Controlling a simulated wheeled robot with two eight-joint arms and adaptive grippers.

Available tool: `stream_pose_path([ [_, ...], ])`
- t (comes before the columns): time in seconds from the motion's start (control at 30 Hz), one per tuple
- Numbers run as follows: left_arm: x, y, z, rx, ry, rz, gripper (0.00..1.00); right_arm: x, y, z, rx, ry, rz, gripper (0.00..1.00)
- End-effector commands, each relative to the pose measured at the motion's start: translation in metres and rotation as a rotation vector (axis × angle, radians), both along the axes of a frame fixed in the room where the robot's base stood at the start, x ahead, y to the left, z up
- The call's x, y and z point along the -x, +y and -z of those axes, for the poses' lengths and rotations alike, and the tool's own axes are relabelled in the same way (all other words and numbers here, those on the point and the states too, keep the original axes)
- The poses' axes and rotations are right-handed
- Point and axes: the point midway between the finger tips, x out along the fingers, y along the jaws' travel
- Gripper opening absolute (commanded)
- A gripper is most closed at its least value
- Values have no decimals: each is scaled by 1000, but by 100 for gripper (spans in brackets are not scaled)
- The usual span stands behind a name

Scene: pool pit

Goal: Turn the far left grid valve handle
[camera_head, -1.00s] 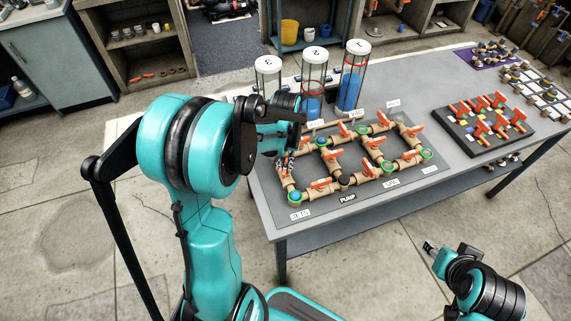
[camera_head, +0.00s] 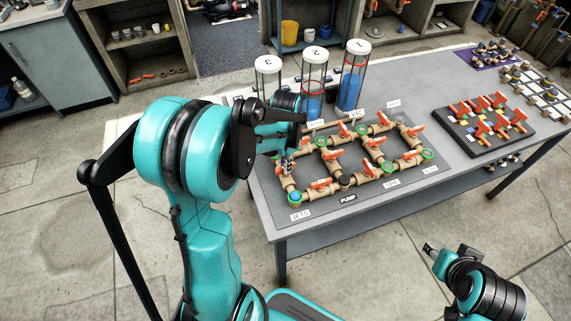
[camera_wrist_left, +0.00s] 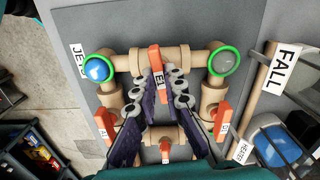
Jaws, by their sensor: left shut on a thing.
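The brown pipe grid (camera_head: 345,160) lies on a dark board, with orange valve handles along its pipes. My left gripper (camera_head: 285,168) is over the grid's left side pipe, above the blue-capped corner beside the JETS label. In the left wrist view, the orange handle marked E1 (camera_wrist_left: 156,66) stands between the fingertips of my left gripper (camera_wrist_left: 162,83), which are shut on it. Its pipe runs between the blue cap (camera_wrist_left: 97,68) and a grey cap with a green ring (camera_wrist_left: 224,62). My right gripper (camera_head: 431,248) is off the table's front edge; its jaw opening is too small to tell.
Clear cylinders (camera_head: 313,80) stand behind the grid, close to my left wrist. Other orange handles, such as the middle one (camera_wrist_left: 165,148), are near the fingers. A black tray of orange-handled parts (camera_head: 492,122) sits to the right.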

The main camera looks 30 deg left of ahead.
Motion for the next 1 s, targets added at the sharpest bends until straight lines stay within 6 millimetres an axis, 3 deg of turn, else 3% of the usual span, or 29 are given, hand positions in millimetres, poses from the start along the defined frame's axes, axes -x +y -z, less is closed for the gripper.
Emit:
stream_pose_path([
  [0.3,0,0,0,0,0,138,0,0,0,1,0,0,0,40],
  [0.9,0,0,0,-1,-1,172,0,0,0,1,0,0,0,40],
  [0.93,0,0,0,-1,-1,172,18,0,0,1,0,0,0,40],
  [1.0,0,0,0,-1,-1,172,31,0,0,1,0,0,0,40],
])
